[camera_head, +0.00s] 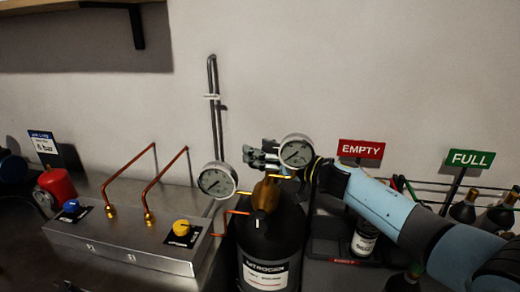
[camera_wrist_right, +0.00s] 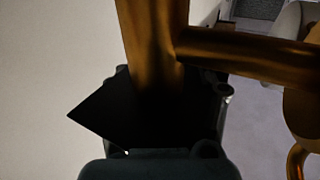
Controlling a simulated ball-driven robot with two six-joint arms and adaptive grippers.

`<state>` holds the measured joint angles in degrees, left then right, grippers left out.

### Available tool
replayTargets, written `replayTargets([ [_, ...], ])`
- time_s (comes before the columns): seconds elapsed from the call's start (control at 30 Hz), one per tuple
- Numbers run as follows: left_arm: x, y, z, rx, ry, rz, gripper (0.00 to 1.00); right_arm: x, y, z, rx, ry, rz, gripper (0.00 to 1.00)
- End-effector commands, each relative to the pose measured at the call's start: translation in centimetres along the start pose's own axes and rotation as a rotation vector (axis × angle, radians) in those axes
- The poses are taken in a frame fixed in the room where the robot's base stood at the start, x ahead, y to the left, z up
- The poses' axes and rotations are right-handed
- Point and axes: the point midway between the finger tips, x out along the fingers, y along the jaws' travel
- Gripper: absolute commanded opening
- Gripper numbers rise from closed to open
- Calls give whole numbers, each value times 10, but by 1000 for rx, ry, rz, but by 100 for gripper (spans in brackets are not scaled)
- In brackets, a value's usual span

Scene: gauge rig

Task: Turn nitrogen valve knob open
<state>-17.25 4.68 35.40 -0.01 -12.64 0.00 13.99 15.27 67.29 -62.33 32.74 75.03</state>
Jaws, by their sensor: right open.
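The black nitrogen cylinder (camera_head: 283,230) stands upright at the middle front in the head view, with a white label low on its side. Its brass valve (camera_head: 266,194) rises from the top. My right gripper (camera_head: 258,157) is just above and behind the valve, partly covered by a gauge. It is open. I cannot make out the valve knob in the head view. In the right wrist view, a brass body (camera_wrist_right: 155,40) fills the top middle close to the camera, with a dark shape below it. I cannot tell whether the gripper touches it. My left gripper is out of view.
Two round gauges, one left (camera_head: 217,180) and one right (camera_head: 296,151), sit close to the gripper. A metal panel (camera_head: 130,240) with a blue knob (camera_head: 71,206), a yellow knob (camera_head: 181,227) and copper pipes stands left. EMPTY (camera_head: 361,149) and FULL (camera_head: 470,159) signs stand right.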

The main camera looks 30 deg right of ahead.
Motion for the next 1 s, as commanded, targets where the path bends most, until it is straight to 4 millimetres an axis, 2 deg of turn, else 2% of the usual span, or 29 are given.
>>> replayTargets([
  [0.3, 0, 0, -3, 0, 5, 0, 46, 4, 0, 0, -1, -1, 0, 61],
  [0.77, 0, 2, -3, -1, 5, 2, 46, 4, 0, 0, 0, -1, 1, 2],
  [1.0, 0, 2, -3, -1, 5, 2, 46, 3, 1, 1, 0, -3, 1, 0],
])
